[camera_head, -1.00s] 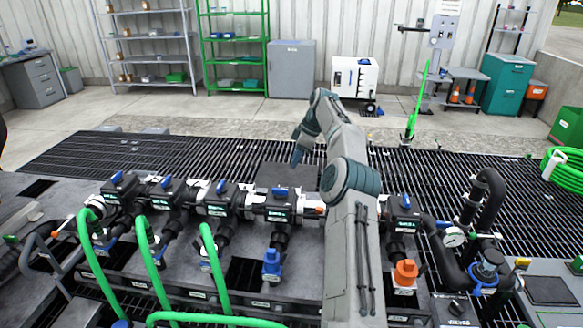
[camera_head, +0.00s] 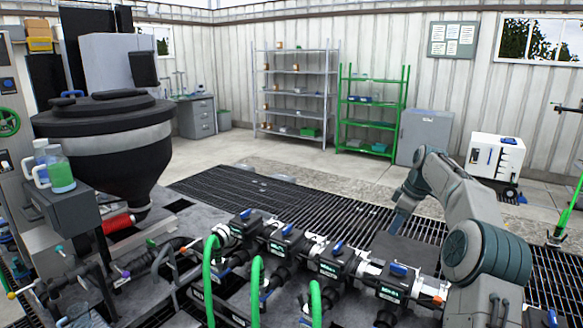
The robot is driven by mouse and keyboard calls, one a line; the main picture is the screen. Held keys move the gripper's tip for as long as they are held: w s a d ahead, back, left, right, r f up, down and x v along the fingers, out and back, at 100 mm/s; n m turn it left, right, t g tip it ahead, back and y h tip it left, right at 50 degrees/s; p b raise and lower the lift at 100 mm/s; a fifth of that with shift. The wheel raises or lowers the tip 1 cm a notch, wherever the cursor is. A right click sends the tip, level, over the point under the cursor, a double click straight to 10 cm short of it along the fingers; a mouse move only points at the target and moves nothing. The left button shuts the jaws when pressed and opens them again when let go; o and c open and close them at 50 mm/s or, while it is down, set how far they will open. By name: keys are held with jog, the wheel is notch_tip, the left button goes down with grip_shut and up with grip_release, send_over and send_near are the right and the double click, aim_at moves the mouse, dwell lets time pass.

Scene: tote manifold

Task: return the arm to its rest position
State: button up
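My arm rises at the right of the head view, bends at the elbow and reaches forward and down to the left. My gripper (camera_head: 399,222) is at its end, small and seen from behind, above the far side of the manifold. Its fingers are too small to tell whether they are open or shut, and I see nothing clearly held in it. The manifold (camera_head: 335,268) is a row of black valve blocks with blue handles, running from lower middle to lower right. My arm hides its right end.
Green hoses (camera_head: 257,285) loop up from the manifold. A black hopper (camera_head: 112,150) stands at left, beside jugs (camera_head: 58,168) on a grey box. Floor grating (camera_head: 260,195) lies behind the manifold. Shelves (camera_head: 297,95), a grey cabinet (camera_head: 424,135) and a white cart (camera_head: 495,157) stand at the back.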

jog(key=s+a+r+m+h, duration=0.1)
jog(key=s+a+r+m, duration=0.15)
jog(key=s+a, duration=0.5)
jog(key=s+a+r+m+h, duration=0.1)
jog(key=s+a+r+h, duration=0.1)
jog(key=s+a+r, duration=0.35)
jog(key=s+a+f+m, duration=0.1)
jog(key=s+f+m, duration=0.1)
jog(key=s, duration=0.7)
jog(key=s+a+f+m+t, duration=0.1)
jog(key=s+f, duration=0.3)
jog(key=s, duration=0.6)
jog(key=s+a+f+m, duration=0.1)
jog(key=s+f+m, duration=0.2)
jog(key=s, duration=0.6)
jog(key=shift+s+a+f+m, duration=0.2)
jog(key=shift+a+f+m, duration=0.15)
jog(key=shift+m, duration=0.2)
